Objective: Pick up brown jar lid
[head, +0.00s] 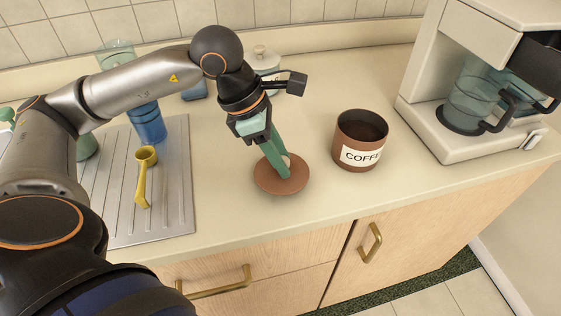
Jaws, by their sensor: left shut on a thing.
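The brown jar lid (267,184) is a flat round disc with a pale knob at its middle. It is at the counter's front part, left of the brown jar (345,130) with a "COFFEE" label. The jar stands upright with its top open. My left gripper (280,167) points down over the lid, its green fingers shut on the lid's knob, which they partly hide. I cannot tell whether the lid touches the counter or is slightly above it. My right gripper is not in view.
A white coffee maker with a glass pot (470,104) stands at the right. A metal drainboard (178,190) at the left holds a yellow scoop (143,180) and a blue glass (148,124).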

